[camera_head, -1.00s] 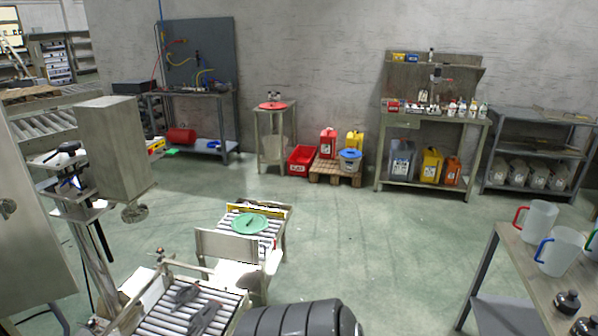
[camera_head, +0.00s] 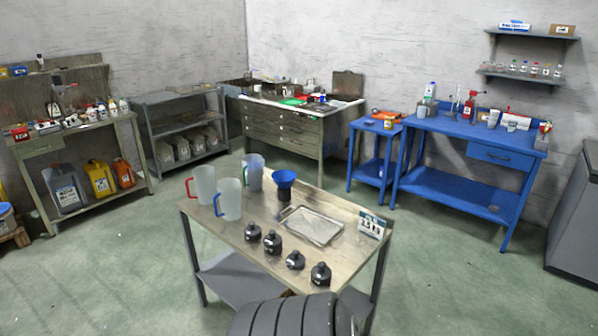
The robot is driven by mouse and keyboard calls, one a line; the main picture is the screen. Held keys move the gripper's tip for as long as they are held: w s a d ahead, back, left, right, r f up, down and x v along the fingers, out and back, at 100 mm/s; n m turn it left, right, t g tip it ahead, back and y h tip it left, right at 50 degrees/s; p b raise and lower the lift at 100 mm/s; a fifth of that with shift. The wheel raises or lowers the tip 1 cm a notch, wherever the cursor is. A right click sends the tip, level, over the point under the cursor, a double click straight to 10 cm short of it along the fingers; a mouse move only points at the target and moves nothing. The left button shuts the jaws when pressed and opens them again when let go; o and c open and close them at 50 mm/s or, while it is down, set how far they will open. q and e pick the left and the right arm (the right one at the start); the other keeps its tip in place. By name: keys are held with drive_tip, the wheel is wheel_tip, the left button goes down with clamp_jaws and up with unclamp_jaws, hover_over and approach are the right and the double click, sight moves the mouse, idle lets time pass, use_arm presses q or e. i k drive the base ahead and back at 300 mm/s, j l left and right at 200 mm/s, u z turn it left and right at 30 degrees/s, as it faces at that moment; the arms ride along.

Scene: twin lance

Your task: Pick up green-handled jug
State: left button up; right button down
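Three translucent jugs stand upright at the left end of a metal worktable (camera_head: 262,239) in front of me. One jug (camera_head: 205,184) has a red handle and one (camera_head: 230,199) has a blue handle. Neither of my grippers is in view.
The worktable also bears a blue funnel (camera_head: 285,179), a metal tray (camera_head: 312,227), several black bottles (camera_head: 272,241) and a small sign (camera_head: 371,225). A blue bench (camera_head: 460,125), blue stand (camera_head: 375,129), drawer bench (camera_head: 285,130) and grey shelf (camera_head: 180,106) line the walls. Open floor surrounds the table.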

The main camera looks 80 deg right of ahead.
sight(252, 166)
drive_tip(key=z, duration=2.45)
drive_tip(key=i+j+u, duration=0.5)
drive_tip(key=i+u, duration=0.3)
drive_tip(key=i, duration=0.2)
drive_tip(key=i+u, duration=0.4)
drive_tip(key=i, duration=2.25)
drive_tip(key=i+z, duration=0.25)
drive_tip(key=i, duration=0.15)
drive_tip(key=i+z, duration=0.3)
drive_tip(key=i, duration=0.15)
drive_tip(key=i+j+z, duration=0.25)
drive_tip(key=i, duration=0.15)
drive_tip(key=i+j+z, duration=0.3)
drive_tip(key=i+l+z, duration=0.1)
drive_tip(key=z, duration=0.35)
drive_tip(key=i+z, duration=0.45)
drive_tip(key=i+j+z, duration=0.1)
drive_tip(key=z, duration=0.4)
drive_tip(key=i+j+z, duration=0.15)
drive_tip(key=z, duration=0.3)
drive_tip(key=i+j+z, duration=0.2)
drive_tip(key=z, duration=0.25)
